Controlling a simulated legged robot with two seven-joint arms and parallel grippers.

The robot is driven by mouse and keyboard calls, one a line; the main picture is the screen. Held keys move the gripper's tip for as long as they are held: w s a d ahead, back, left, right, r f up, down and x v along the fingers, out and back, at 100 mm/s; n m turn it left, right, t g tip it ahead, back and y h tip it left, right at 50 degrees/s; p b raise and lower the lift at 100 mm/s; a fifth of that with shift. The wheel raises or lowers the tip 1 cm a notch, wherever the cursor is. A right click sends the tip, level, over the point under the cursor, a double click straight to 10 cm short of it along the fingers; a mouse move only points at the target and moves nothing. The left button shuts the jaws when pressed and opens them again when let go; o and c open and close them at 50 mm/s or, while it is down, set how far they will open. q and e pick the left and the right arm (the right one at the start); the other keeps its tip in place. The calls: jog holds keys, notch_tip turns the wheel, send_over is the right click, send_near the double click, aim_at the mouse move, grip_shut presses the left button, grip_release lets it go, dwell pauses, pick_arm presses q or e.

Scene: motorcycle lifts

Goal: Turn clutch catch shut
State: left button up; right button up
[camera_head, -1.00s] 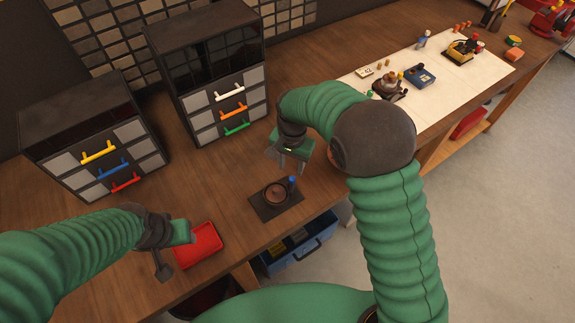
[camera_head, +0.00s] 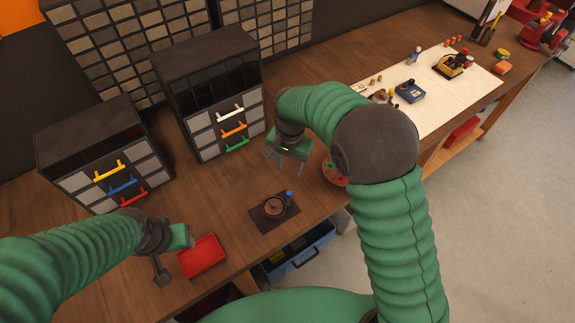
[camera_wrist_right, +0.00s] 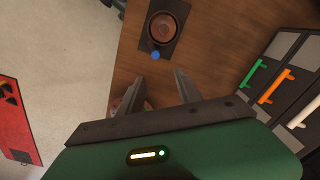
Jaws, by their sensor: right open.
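The clutch unit is a brown round disc (camera_head: 273,207) on a dark square plate (camera_head: 284,222), with a small blue knob (camera_head: 289,193) at its far right edge. My right gripper (camera_head: 276,161) is open and empty above the table, behind the unit and apart from it. In the right wrist view the disc (camera_wrist_right: 165,27) and blue knob (camera_wrist_right: 155,56) lie beyond the fingertips (camera_wrist_right: 164,79); nothing is between the fingers. My left gripper (camera_head: 166,265) is beside the red tray; its jaws are unclear.
A red tray (camera_head: 202,257) lies left of the unit. Drawer cabinets with coloured handles (camera_head: 234,130) stand behind. A red round thing (camera_head: 334,172) is partly hidden by my right arm. A white mat (camera_head: 440,106) with small parts lies at the far right. A blue bin (camera_head: 303,255) sits below the table edge.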

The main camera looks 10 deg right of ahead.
notch_tip(320, 180, up, 8)
jog(key=p, duration=0.6)
jog(key=shift+a, duration=0.1)
dwell(0.3)
jog(key=shift+a, duration=0.1)
